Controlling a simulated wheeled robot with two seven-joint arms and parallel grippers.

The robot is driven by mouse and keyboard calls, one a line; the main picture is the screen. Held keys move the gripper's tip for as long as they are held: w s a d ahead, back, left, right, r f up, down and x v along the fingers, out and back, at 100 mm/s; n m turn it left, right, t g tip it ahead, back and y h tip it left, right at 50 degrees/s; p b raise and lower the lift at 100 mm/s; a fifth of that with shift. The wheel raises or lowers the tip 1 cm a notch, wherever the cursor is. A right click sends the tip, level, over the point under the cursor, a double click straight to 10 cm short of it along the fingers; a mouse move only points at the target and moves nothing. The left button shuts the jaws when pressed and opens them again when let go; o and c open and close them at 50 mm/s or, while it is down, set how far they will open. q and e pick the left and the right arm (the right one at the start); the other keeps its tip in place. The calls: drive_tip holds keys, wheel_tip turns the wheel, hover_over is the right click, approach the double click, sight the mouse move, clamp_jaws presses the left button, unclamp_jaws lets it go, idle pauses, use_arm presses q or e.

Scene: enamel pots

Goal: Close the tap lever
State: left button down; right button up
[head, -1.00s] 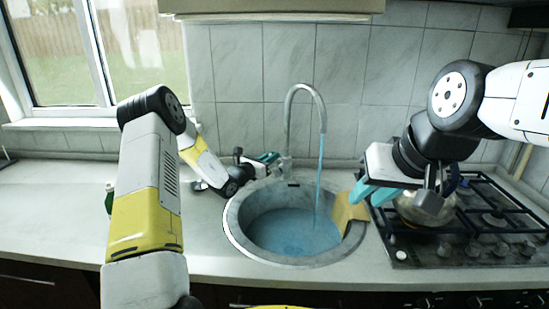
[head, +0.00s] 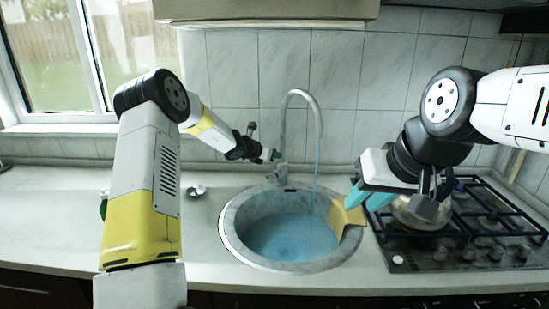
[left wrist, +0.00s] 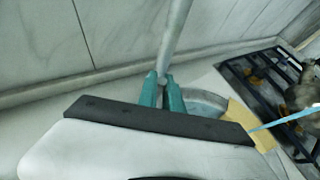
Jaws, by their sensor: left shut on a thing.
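The tap (head: 283,125) is a tall curved metal spout behind the round sink (head: 232,222). A thin stream of blue water falls from it into water in the basin. My left gripper (head: 275,156) reaches the tap's lower part from the left. In the left wrist view its teal fingers (left wrist: 162,92) are closed in at the foot of the tap column (left wrist: 174,42). The tap lever is hidden at the fingers, so its angle cannot be seen.
A yellow-tan object (head: 347,214) leans at the sink's right rim, close to my right gripper. The black gas hob (head: 440,255) with a pot is at the right. A small metal piece (head: 196,191) lies on the counter left of the sink. The left counter is mostly clear.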

use_arm(q)
drive_tip(key=shift+d+f, duration=0.1)
drive_tip(key=shift+d, duration=0.05)
drive_tip(key=c, duration=1.5)
unclamp_jaws()
drive_tip(key=v, duration=0.7)
drive_tip(key=shift+s+a+r, duration=0.2)
drive_tip(key=shift+s+r, duration=0.05)
